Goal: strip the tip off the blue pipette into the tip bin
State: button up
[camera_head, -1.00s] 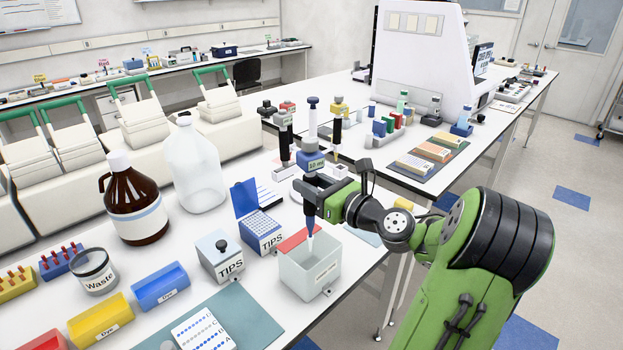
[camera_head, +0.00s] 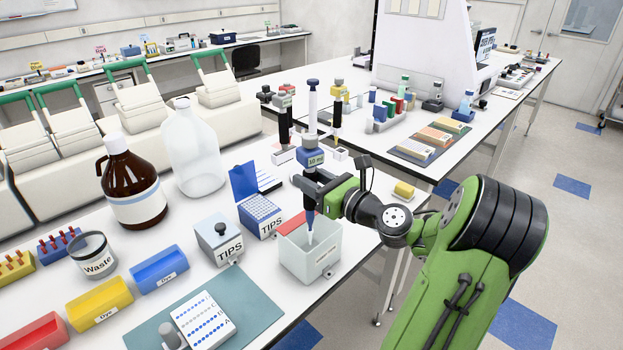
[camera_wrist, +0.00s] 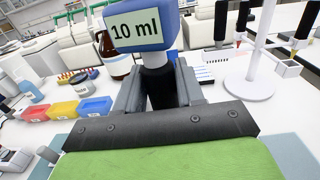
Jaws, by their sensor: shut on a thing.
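Two TIPS boxes, one closed (camera_head: 219,240) and one open (camera_head: 262,215), stand left of the bin. A brown bottle (camera_head: 132,190) and a clear jug (camera_head: 192,145) stand further left. Other pipettes hang on a stand behind. The table's front edge is close to the bin.

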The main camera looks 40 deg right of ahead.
aim_at(314, 138)
jog(key=shift+w+p, duration=0.55)
jog(key=shift+w, duration=0.3)
dwell(0.3)
jog(key=shift+r+p, duration=0.4)
jog(key=shift+p, duration=0.05)
dwell(0.4)
jog(key=shift+s, duration=0.8)
jog(key=shift+r+p, duration=0.1)
jog(key=shift+p, duration=0.25)
notch_tip(314, 138, up, 9)
jog(key=p, duration=1.1)
